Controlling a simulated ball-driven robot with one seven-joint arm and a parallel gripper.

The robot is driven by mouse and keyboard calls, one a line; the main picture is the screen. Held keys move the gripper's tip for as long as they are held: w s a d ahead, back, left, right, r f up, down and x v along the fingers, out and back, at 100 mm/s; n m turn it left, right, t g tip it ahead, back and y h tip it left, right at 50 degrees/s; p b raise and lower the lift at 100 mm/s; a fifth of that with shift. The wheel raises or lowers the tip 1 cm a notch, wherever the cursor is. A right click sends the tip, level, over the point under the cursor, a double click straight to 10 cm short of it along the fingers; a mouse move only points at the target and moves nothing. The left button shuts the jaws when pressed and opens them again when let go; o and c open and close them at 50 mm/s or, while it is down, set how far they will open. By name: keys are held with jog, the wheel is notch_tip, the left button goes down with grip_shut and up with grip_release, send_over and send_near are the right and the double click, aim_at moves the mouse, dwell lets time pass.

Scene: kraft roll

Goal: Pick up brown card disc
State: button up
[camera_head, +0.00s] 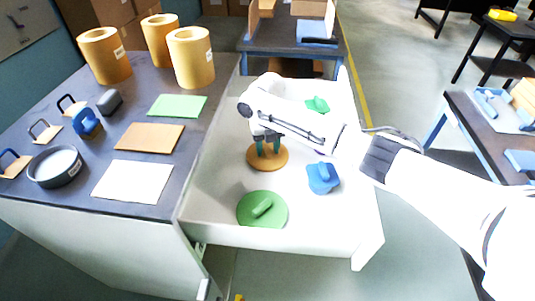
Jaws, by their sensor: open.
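The fingers hide part of the disc's far side and middle. I cannot tell whether the fingertips touch the disc or whether a handle stands between them.
The drawer also holds a green disc (251,217) with a handle, a blue piece (322,180) and a smaller green piece (315,107). The dark worktop (138,203) at left carries kraft rolls (192,62), sheets and a round tin (55,181).

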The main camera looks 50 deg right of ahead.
grip_shut()
dwell(0.3)
jog(key=shift+r, duration=0.2)
